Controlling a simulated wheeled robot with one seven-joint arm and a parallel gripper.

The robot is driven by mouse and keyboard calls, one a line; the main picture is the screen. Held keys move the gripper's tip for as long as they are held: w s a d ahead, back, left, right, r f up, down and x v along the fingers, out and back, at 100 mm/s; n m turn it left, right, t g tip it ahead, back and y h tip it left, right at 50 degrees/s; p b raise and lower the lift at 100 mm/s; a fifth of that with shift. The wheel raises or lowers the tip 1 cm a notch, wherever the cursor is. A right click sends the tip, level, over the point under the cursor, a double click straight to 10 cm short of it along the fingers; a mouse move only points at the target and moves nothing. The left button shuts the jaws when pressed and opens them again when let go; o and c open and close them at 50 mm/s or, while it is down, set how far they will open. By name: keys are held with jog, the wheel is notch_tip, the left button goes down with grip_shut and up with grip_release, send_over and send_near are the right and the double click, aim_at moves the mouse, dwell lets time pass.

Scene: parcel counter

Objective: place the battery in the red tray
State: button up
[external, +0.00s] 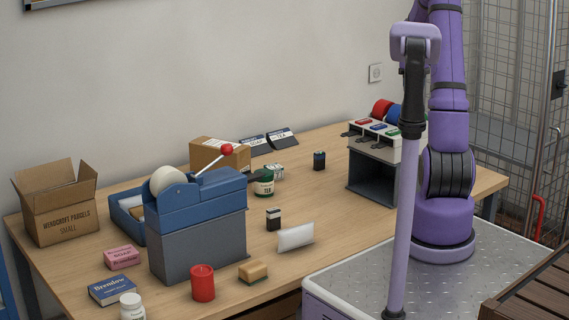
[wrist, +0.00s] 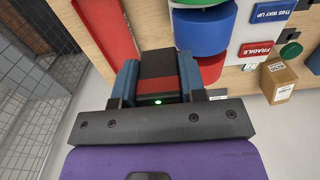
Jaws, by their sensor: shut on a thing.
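My gripper (wrist: 157,68) shows in the wrist view, its two blue fingers shut on a dark block with a red band and a small green light, which I take to be the battery (wrist: 156,64). The red tray (wrist: 106,27) is in the upper left of the wrist view, on the wooden table top near its edge. The held battery appears just right of and below the tray in the picture, apart from it. The height between them is hard to tell. In the external view my gripper, the battery and the tray cannot be seen.
Blue (wrist: 205,26) and green rolls, with a red one partly hidden, are close right of the battery. A small cardboard box (wrist: 278,80) and FRAGILE label are farther right. A wire mesh partition (wrist: 40,40) is at left. Counter goods, including a tape dispenser (external: 197,230), stand elsewhere.

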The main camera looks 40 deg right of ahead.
jog(key=s+d, duration=0.7)
jog(key=s, duration=0.2)
notch_tip(320, 180, down, 23)
jog(key=shift+w+f, duration=0.1)
jog(key=shift+w+d+f, duration=0.1)
jog(key=shift+w+f, duration=0.05)
jog(key=shift+w, duration=0.05)
jog(key=w+d, duration=0.3)
jog(key=w+d+f, duration=0.1)
jog(key=w+d, duration=0.2)
jog(key=w, duration=0.1)
jog(key=w+d, duration=0.4)
jog(key=shift+w+d+f, duration=0.1)
jog(key=shift+w+f, duration=0.05)
jog(key=shift+f, duration=1.8)
jog(key=shift+f, duration=0.15)
jog(key=o, duration=1)
jog(key=shift+c, duration=0.2)
